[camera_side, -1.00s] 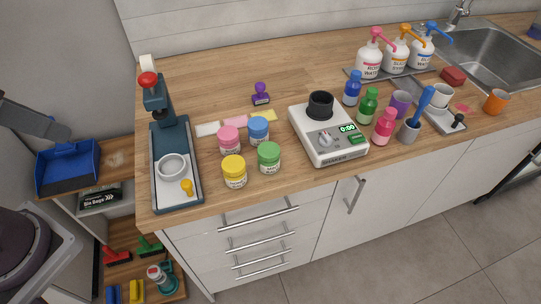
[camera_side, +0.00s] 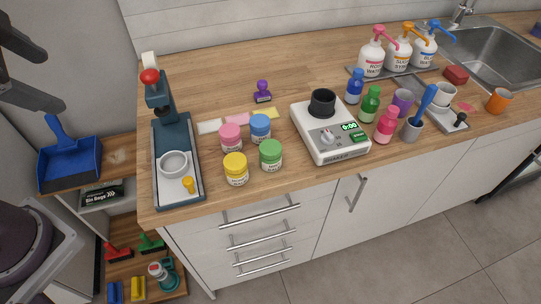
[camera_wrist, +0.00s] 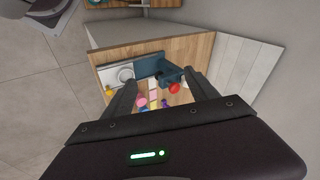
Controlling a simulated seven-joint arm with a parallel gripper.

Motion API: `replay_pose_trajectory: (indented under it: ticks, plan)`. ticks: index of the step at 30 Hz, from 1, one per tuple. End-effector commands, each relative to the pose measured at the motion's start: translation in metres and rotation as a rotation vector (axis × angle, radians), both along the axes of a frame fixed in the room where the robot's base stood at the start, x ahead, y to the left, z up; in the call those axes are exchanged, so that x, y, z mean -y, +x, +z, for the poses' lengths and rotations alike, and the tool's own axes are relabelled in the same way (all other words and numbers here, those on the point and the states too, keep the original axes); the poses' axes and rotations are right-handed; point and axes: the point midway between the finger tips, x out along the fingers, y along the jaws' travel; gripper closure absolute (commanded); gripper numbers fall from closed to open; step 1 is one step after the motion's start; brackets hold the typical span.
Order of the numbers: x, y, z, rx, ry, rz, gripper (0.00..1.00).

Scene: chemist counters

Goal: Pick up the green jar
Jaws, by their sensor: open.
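The green jar (camera_side: 271,155) stands upright on the wooden counter in the side view. It has a green lid and a pale label. A yellow jar (camera_side: 236,168) is to its left, a blue jar (camera_side: 260,128) behind it and a pink jar (camera_side: 231,137) behind left. My gripper (camera_side: 40,72) is at the upper left edge of the side view, far from the jar. In the wrist view my gripper (camera_wrist: 160,80) is open with nothing between its fingers. I cannot make out the green jar there; small jars are partly hidden by the gripper.
A blue press stand (camera_side: 178,150) with a red knob is left of the jars. Bottles and cups stand further right by the sink (camera_side: 500,55).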

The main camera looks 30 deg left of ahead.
Motion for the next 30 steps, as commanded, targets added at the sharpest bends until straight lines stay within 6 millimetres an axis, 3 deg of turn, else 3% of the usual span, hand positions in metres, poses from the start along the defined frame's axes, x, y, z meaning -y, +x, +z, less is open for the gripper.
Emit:
replay_pose_trajectory:
  ticks: [4, 8, 12, 16, 21, 30]
  plan:
    - [0.012, 0.060, 0.006, -0.052, 0.554, -0.583, 0.33]
    - [0.061, 0.107, 0.014, -0.042, 0.988, -1.059, 0.33]
    - [0.144, 0.136, 0.016, 0.034, 1.419, -1.514, 0.33]
    - [0.235, 0.134, 0.008, 0.183, 1.809, -1.875, 0.33]
    - [0.228, 0.135, -0.064, 0.159, 1.798, -1.868, 0.33]
    - [0.226, 0.136, -0.176, 0.163, 1.794, -1.857, 0.33]
